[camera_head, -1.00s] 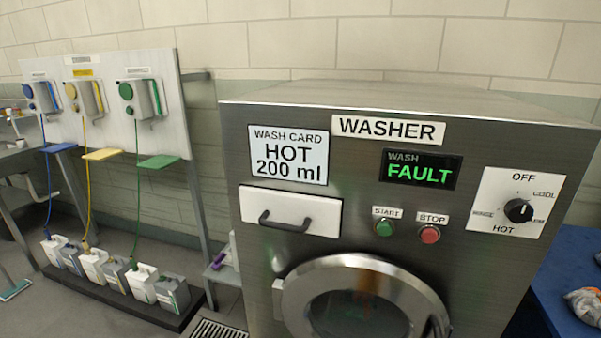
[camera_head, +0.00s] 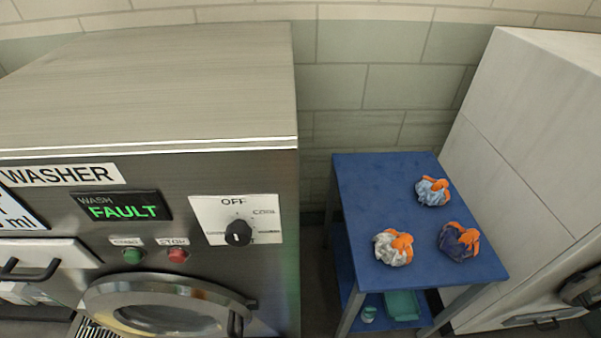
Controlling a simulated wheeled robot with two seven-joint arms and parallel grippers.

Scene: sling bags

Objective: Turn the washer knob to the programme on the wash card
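The washer (camera_head: 150,95) fills the left of the view. Its black round knob (camera_head: 238,233) sits on a white dial plate (camera_head: 208,213) at the panel's right. OFF reads at the top of the plate and COOL at upper right; the lettering below is partly covered by the knob. A small white mark shows on the knob's front, but the setting is hard to tell. The wash card (camera_head: 12,215) is cut off at the left edge; its programme word is out of view. The display (camera_head: 122,207) reads WASH FAULT in green. Neither gripper is visible.
A green start button (camera_head: 132,256) and a red stop button (camera_head: 178,255) sit left of the knob. The round door (camera_head: 165,285) is below. A blue table (camera_head: 375,185) with several bundled bags stands right, before a pale cabinet (camera_head: 530,120).

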